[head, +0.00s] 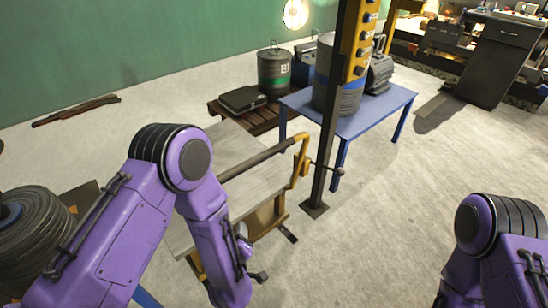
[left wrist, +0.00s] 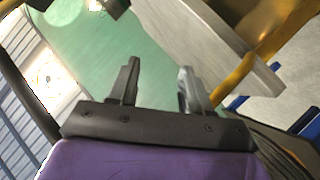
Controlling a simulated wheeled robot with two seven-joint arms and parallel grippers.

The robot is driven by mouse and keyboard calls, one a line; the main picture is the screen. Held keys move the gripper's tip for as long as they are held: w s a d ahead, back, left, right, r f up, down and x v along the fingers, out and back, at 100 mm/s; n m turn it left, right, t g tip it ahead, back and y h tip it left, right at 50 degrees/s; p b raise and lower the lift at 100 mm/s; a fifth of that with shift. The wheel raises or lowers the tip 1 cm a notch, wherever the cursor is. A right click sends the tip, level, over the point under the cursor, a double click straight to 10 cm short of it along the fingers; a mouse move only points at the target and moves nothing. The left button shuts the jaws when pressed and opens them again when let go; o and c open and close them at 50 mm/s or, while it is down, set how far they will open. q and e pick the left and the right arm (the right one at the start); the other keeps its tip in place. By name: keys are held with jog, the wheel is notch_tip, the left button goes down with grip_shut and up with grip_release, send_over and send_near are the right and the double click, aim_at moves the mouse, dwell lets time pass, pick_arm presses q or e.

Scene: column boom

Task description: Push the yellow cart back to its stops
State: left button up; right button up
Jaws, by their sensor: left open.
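The yellow-framed cart (head: 262,222) with a flat pale grey top stands in the middle of the head view, partly hidden behind my left arm. A dark rail runs over its top to a yellow upright bracket (head: 302,155) at its right end. In the left wrist view the grey slab edge and yellow frame (left wrist: 262,42) show at upper right, apart from the fingers. My left gripper (left wrist: 158,90) is open with nothing between its fingers; in the head view its fingers are not clearly visible. My right gripper is out of view. I cannot make out the stops.
A dark post (head: 325,165) with a yellow control box (head: 358,42) stands just beyond the cart. A blue table (head: 385,112) with a drum is behind it. A pallet (head: 245,119) lies at the back. A cable reel (head: 35,240) is at left. Floor at right is clear.

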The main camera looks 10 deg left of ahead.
pick_arm(q)
jog(key=w+d+r+n+t+y+b, duration=0.1)
jog(key=w+d+r+n+t+y, duration=0.2)
jog(key=d+r+n, duration=0.4)
jog(key=w+d+r+n+t+y+b, duration=0.1)
jog(key=w+d+r+n+t+y, duration=0.25)
jog(key=r, duration=0.65)
jog(key=shift+n+g+h, duration=0.35)
jog(key=shift+g, duration=0.6)
jog(key=x, duration=1.1)
jog(key=shift+a+f+p, duration=0.2)
jog(key=shift+f+p, duration=0.15)
jog(key=shift+w+a, duration=0.15)
jog(key=shift+w, duration=0.1)
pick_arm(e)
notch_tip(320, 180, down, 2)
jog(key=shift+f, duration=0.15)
pick_arm(q)
grip_shut()
